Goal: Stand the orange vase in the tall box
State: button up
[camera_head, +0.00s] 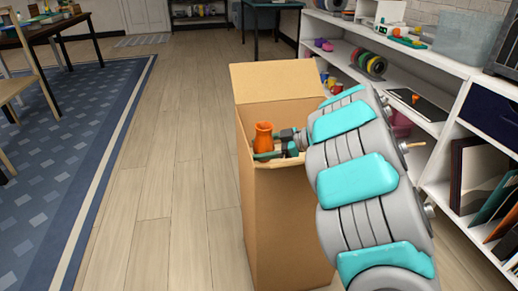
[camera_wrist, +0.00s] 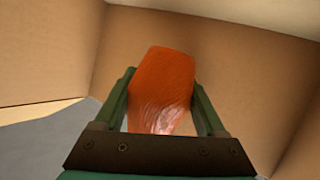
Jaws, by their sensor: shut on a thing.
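The orange vase (camera_head: 263,137) is upright at the open top of the tall cardboard box (camera_head: 290,215) in the head view, its lower part hidden behind the box's front edge. My gripper (camera_head: 268,154) reaches in from the right, low at the box's mouth, and is shut on the vase. In the wrist view the orange vase (camera_wrist: 162,85) sits between the two green fingers of my gripper (camera_wrist: 162,95). Brown box walls (camera_wrist: 210,60) surround it there. The box floor and the vase's base cannot be made out.
The box's back flap (camera_head: 278,80) stands up behind the opening. A white shelf unit (camera_head: 440,65) with several items runs along the right, close to my arm. A blue rug (camera_head: 60,150) and bare wood floor (camera_head: 170,150) lie to the left.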

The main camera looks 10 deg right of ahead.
aim_at(273, 146)
jog(key=shift+f, duration=0.65)
jog(key=o, duration=1.1)
jog(key=shift+r, duration=0.3)
jog(key=p+v, duration=0.1)
jog(key=v, duration=0.2)
jog(key=p+v, duration=0.2)
jog(key=v, duration=0.1)
jog(key=shift+r, duration=0.45)
jog(key=shift+s+d+r, duration=0.25)
jog(key=shift+s+d, duration=0.05)
jog(key=shift+d, duration=0.25)
